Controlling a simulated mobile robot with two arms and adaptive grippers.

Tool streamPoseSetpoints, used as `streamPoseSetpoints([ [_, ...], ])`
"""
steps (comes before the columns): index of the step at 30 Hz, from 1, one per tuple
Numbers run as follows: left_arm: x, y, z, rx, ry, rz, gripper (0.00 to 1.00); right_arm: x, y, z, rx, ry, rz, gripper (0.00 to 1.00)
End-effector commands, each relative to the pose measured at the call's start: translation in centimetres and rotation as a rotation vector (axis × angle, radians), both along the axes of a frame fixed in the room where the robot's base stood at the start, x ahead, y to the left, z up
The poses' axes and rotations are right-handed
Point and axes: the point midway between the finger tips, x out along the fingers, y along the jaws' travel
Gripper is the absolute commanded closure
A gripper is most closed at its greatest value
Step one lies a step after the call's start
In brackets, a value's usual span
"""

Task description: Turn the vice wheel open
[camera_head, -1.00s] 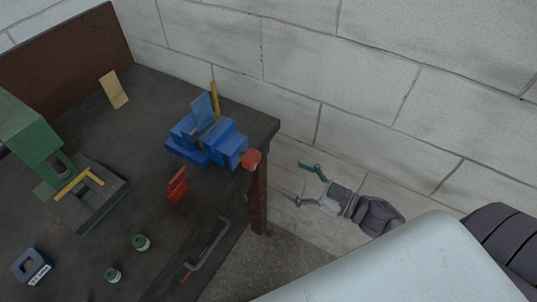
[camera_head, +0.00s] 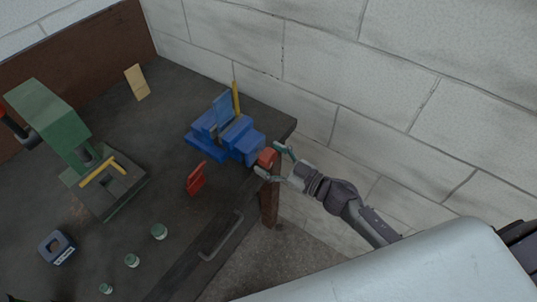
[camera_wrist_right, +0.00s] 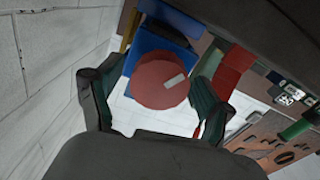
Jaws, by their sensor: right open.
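The blue vice (camera_head: 227,132) stands at the right corner of the dark bench, with its red wheel (camera_head: 267,157) at the end facing the bench edge. My right gripper (camera_head: 273,162) is open at the wheel, one finger on each side of it in the head view. In the right wrist view the round red wheel (camera_wrist_right: 160,82) with a pale mark fills the space between the open fingers (camera_wrist_right: 150,100). I cannot tell whether the fingers touch it. The blue vice body (camera_wrist_right: 150,45) shows behind the wheel. My left gripper is not in view.
A green press (camera_head: 60,125) stands at the left of the bench. A white wall (camera_head: 330,70) rises close behind the vice.

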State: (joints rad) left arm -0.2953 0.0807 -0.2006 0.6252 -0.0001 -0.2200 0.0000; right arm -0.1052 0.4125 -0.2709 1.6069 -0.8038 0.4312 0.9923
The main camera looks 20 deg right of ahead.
Motion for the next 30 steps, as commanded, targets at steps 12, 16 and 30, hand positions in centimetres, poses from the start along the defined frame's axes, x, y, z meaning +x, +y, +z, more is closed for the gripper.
streamPoseSetpoints([
  [12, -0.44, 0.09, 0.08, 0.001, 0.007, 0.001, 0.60, 0.50, 0.40, -0.02, -0.001, -0.001, 0.000, 0.25],
  [16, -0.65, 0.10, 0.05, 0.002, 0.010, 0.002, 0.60, 0.49, 0.39, -0.02, -0.001, -0.001, 0.000, 0.47],
  [30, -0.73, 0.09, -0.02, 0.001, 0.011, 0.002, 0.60, 0.48, 0.37, -0.04, -0.022, -0.017, 0.001, 0.81],
])
